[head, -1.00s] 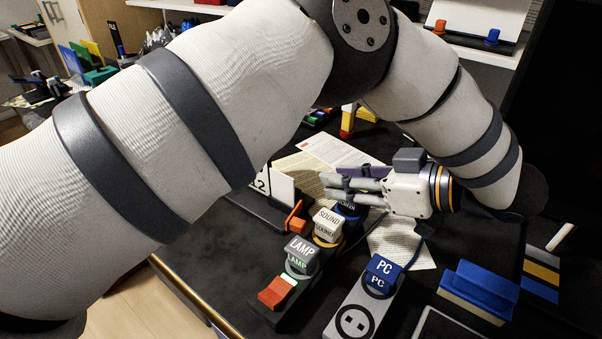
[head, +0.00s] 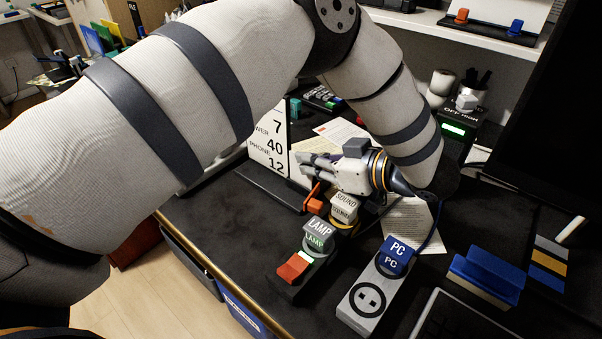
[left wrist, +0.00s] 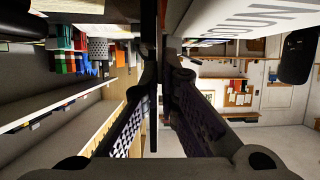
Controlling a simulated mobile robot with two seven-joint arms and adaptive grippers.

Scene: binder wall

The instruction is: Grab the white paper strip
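A white paper strip (head: 267,148) with printed numbers and words stands upright in a dark stand (head: 270,188), left of my left gripper. My arm hides its top. My left gripper (head: 308,164) points left at the strip's right side, above the orange and sound pieces; contact cannot be told. In the left wrist view my left gripper (left wrist: 158,85) is open, its two pads apart. A thin, dark upright edge (left wrist: 153,110) runs between them; I cannot tell whether it is the strip. My right gripper is not in view.
Below the gripper stand the SOUND plug (head: 345,203), LAMP plug (head: 318,232) and red switch (head: 294,267). A blue PC plug (head: 394,255) sits in a grey socket block (head: 362,303). A blue-topped block (head: 487,272) is at right.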

